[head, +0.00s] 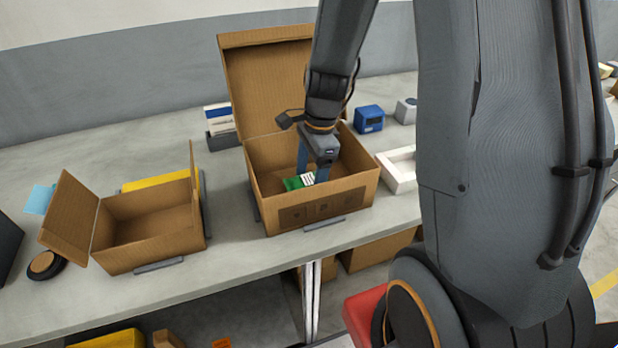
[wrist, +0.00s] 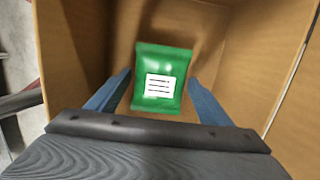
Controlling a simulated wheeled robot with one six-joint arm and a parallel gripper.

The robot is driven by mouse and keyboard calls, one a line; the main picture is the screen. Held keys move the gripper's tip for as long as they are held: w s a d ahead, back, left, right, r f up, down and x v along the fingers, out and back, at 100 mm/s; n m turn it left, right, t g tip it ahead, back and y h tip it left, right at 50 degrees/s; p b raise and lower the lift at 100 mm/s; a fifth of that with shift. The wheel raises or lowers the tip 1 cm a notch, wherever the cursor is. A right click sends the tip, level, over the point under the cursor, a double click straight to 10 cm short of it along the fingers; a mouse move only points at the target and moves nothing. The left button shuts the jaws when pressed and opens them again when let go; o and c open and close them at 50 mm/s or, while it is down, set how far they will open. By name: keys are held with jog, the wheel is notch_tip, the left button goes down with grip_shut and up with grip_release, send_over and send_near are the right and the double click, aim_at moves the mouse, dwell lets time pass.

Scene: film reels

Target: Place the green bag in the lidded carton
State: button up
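The green bag (head: 293,184), with a white printed label, is inside the lidded carton (head: 353,194), a brown box whose tall lid stands open at the back. My gripper (head: 312,174) reaches down into this carton, with its blue fingers above and around the bag. In the wrist view the bag (wrist: 161,62) lies between the fingertips (wrist: 160,78), label facing the camera. A narrow gap shows between each finger and the bag, so the gripper looks open. The bag appears to lie on the carton floor (wrist: 208,40); its underside is hidden.
A smaller open carton (head: 150,241) with raised flaps stands to the left. A white tray (head: 400,171) is close on the right, and a blue box (head: 369,119) is behind it. The raised lid (head: 268,85) stands behind my arm.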

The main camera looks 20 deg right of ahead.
notch_tip(320, 180, up, 12)
jog(key=d+b, duration=0.1)
jog(key=shift+d, duration=0.35)
dwell(0.4)
jog(key=shift+r, duration=0.1)
